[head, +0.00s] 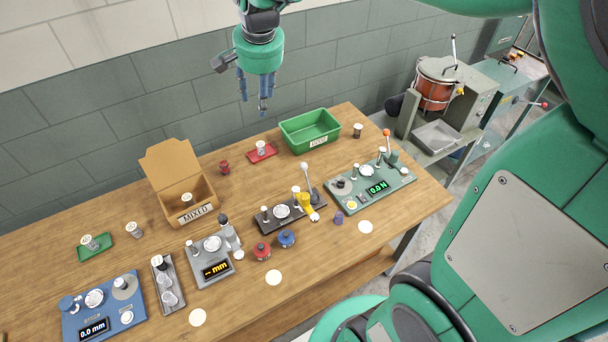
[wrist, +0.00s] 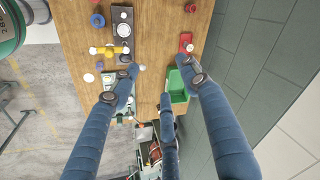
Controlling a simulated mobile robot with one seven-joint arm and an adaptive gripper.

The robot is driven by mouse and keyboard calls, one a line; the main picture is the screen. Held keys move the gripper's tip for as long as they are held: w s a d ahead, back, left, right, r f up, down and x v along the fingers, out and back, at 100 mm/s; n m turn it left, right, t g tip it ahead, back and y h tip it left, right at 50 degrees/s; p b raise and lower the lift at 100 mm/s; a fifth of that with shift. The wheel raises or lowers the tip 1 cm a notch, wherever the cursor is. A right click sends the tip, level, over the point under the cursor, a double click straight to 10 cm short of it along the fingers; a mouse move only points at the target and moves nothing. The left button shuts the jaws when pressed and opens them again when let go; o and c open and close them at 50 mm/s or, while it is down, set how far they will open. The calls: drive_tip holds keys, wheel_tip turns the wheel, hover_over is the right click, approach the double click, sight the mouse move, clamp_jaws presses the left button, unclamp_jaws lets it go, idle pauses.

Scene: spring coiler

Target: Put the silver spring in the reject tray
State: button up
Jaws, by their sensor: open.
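My gripper (head: 256,98) hangs open and empty, high above the back of the bench in the head view. Its blue fingers are spread in the wrist view (wrist: 160,82), with a green bin (head: 310,126) partly visible beyond them (wrist: 177,84). The bin has a label on its front that I cannot read. A small red tray (head: 253,158) left of the bin holds a pale-topped piece (head: 262,147). I cannot tell which tray is for rejects. No silver spring can be picked out for certain. Small pale-topped pieces stand at left (head: 134,231) and in the MIXED box (head: 187,197).
The cardboard box (head: 197,194) has a raised lid. A green tray (head: 102,252) lies at left. Gauges, a lever fixture (head: 268,217) and a force tester (head: 370,187) line the front.

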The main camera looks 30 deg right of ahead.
drive_tip(key=s+a+n+t, duration=0.2)
drive_tip(key=s+n, duration=0.6)
drive_tip(key=s, duration=2)
drive_tip(key=shift+a+f+n, duration=0.2)
drive_tip(key=shift+a+n, duration=0.1)
drive_tip(key=shift+a, duration=0.35)
drive_tip(key=shift+f, duration=0.1)
wheel_tip(320, 180, down, 8)
drive_tip(key=b, duration=0.8)
drive_tip(key=shift+r, duration=0.2)
